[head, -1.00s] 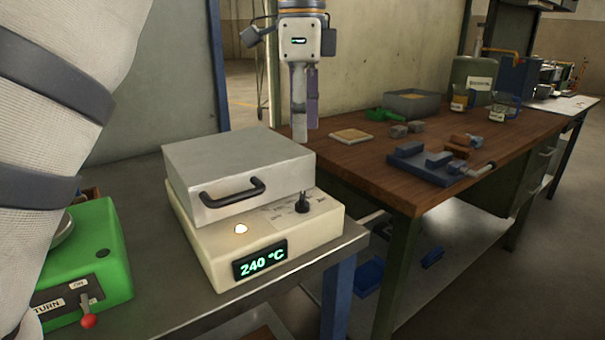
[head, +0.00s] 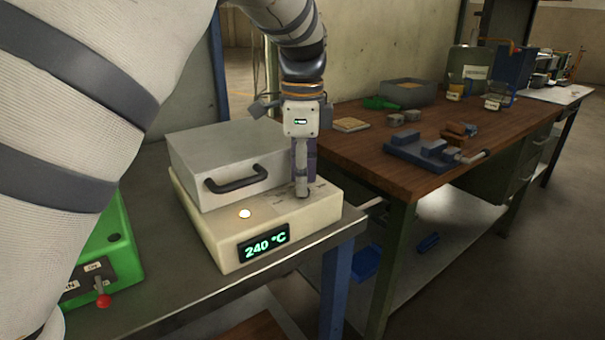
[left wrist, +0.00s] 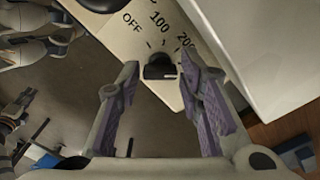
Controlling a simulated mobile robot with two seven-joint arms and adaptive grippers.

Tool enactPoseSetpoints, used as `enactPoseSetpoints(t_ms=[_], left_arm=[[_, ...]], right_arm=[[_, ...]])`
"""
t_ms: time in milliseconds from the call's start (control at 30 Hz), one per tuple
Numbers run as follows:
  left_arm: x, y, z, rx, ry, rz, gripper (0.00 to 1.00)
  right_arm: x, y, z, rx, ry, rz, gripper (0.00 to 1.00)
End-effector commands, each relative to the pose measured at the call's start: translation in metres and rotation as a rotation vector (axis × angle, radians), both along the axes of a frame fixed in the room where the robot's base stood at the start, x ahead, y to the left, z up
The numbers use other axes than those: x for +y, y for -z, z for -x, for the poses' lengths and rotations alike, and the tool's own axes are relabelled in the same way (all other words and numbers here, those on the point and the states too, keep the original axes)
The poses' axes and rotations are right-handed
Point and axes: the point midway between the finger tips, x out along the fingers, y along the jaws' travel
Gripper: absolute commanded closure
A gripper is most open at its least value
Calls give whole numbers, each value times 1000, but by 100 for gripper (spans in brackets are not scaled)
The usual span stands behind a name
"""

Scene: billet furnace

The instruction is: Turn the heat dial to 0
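The furnace (head: 215,222) is a cream box with a grey lid and black handle, on a metal bench. Its display (head: 264,246) reads 240 °C. My left gripper (head: 302,193) points down over the panel's right part and hides the dial in the head view. In the left wrist view, the black heat dial (left wrist: 160,68) lies between the tips of my open left gripper (left wrist: 160,80), with a gap on both sides. Printed OFF, 100 and a partly covered 200 show around it. My right gripper is not in view.
A round lit lamp (head: 245,214) is on the furnace panel. A green box (head: 118,243) with a red-tipped lever stands to the left. A wooden workbench (head: 370,170) with a vise and blocks is at the right.

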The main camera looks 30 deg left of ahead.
Motion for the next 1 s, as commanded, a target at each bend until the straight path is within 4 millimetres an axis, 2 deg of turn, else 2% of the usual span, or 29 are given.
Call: enactPoseSetpoints(t_ms=[33,100,367,567,1000], left_arm=[[0,0,0,0,0,0,85],[0,0,0,0,0,0,100],[0,0,0,0,-14,0,100],[-1,-1,0,0,-91,1,100],[0,-1,0,-2,-476,2,100]], right_arm=[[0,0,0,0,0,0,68],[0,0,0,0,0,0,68],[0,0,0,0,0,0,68],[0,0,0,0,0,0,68],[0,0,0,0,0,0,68]])
